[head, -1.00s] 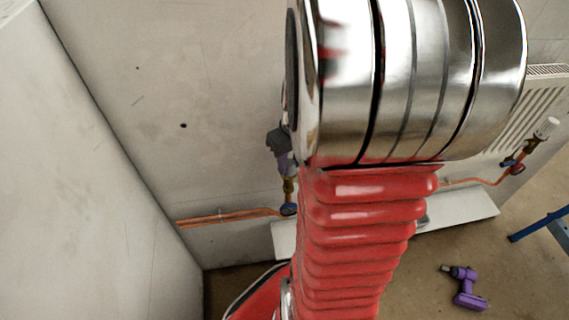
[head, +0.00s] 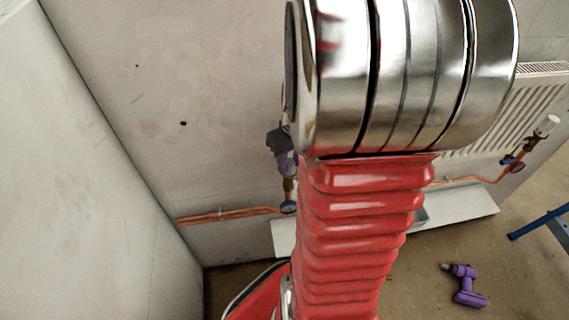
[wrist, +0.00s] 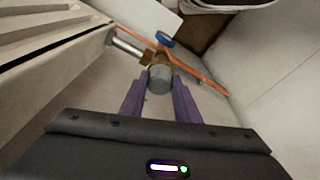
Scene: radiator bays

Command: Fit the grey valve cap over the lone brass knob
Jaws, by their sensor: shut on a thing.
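My gripper (wrist: 160,85) is shut on the grey valve cap (wrist: 160,79), which sits between the tips of its two purple fingers in the wrist view. The brass knob's fitting (wrist: 155,58) is right behind the cap, in line with it. The cap hides the knob's end, so I cannot tell whether it touches or covers the knob. In the head view my gripper (head: 287,168) points down just above the brass fitting (head: 289,184), and the cap cannot be made out there. My arm covers much of that view.
A blue handle (wrist: 165,39) and copper pipe (wrist: 203,79) lie beyond the fitting. At right stand a radiator (head: 525,105) and another valve with a white head (head: 547,125). A purple drill (head: 466,286) lies on the floor near a blue stand (head: 540,222). A wall closes the left side.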

